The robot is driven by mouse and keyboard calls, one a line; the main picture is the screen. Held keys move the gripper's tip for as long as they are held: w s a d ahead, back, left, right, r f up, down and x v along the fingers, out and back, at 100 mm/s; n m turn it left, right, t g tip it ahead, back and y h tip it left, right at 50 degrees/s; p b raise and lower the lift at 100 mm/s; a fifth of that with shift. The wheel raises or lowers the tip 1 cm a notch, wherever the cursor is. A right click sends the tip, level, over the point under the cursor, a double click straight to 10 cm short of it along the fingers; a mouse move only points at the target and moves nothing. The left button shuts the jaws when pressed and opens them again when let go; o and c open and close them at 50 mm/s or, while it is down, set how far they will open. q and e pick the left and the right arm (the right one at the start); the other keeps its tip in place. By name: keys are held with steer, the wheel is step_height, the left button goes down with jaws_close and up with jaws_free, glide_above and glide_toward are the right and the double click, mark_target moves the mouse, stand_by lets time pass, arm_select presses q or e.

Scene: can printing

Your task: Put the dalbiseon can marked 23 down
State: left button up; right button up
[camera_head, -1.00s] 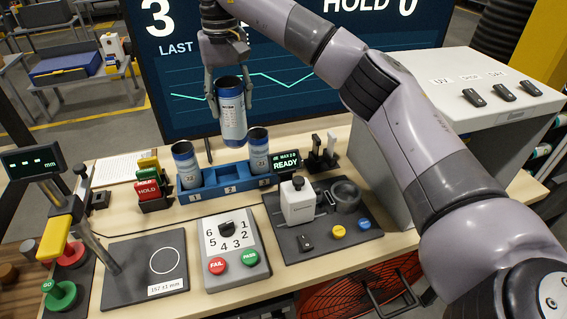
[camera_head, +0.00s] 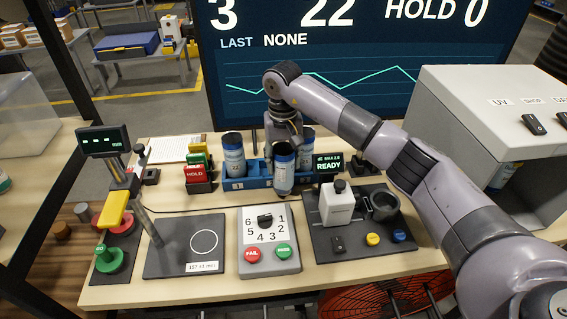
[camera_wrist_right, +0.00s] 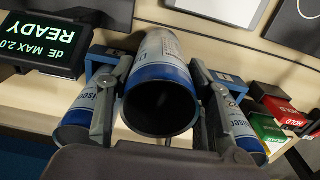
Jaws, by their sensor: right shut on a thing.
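My right gripper (camera_head: 284,143) is shut on a blue-and-white can (camera_head: 284,170), held upright with its open top up. In the head view the can is low, at the front of the blue rack (camera_head: 258,182), between the two other cans. I cannot tell whether its base touches anything. The right wrist view shows the can's dark open mouth (camera_wrist_right: 160,105) between the two fingers (camera_wrist_right: 163,92). Its mark is not readable. One similar can (camera_head: 234,158) stands in the left slot, another (camera_head: 307,146) at the right end, partly hidden. My left gripper is not in view.
A READY display (camera_head: 328,165) stands close right of the rack. HOLD blocks (camera_head: 196,172) stand to its left. In front are a numbered dial box (camera_head: 268,238), a dark plate with a circle (camera_head: 190,246) and a device with a white block (camera_head: 339,205).

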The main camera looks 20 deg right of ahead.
steer(key=shift+f, duration=1.05)
steer(key=shift+f, duration=0.2)
steer(key=o, duration=0.7)
steer(key=shift+o, duration=0.2)
steer(key=shift+r, duration=0.1)
